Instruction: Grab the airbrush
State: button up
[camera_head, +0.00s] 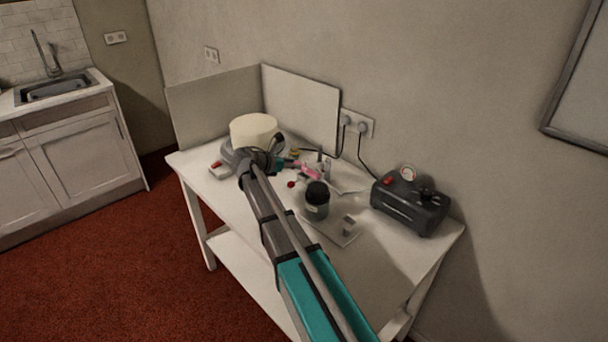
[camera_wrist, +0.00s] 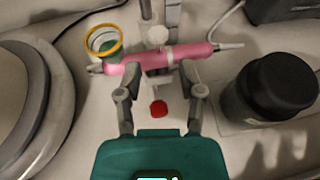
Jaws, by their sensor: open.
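The pink airbrush (camera_wrist: 186,53) lies across the upper middle of the wrist view, its thin metal tip pointing right. A small cup with a yellow rim (camera_wrist: 103,41) is at its left end. In the head view the airbrush (camera_head: 304,170) shows as a small pink shape beyond my arm. My gripper (camera_wrist: 160,88) is open, with its two fingers just below the airbrush in the picture and nothing held between them. I cannot tell whether the fingertips touch it.
A white cake (camera_head: 253,130) stands on a turntable (camera_wrist: 60,95) to the left. A dark lidded jar (camera_head: 317,200) is close on the right, also in the wrist view (camera_wrist: 270,88). A black compressor (camera_head: 410,203) sits at the table's right end. A red piece (camera_wrist: 158,109) lies between the fingers.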

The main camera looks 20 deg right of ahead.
aim_at(305, 166)
jog(key=shift+d, duration=0.2)
jog(key=shift+f, duration=0.1)
jog(key=shift+b+x, duration=0.85)
jog(key=shift+x, duration=1.75)
jog(key=shift+w, duration=0.1)
grip_shut()
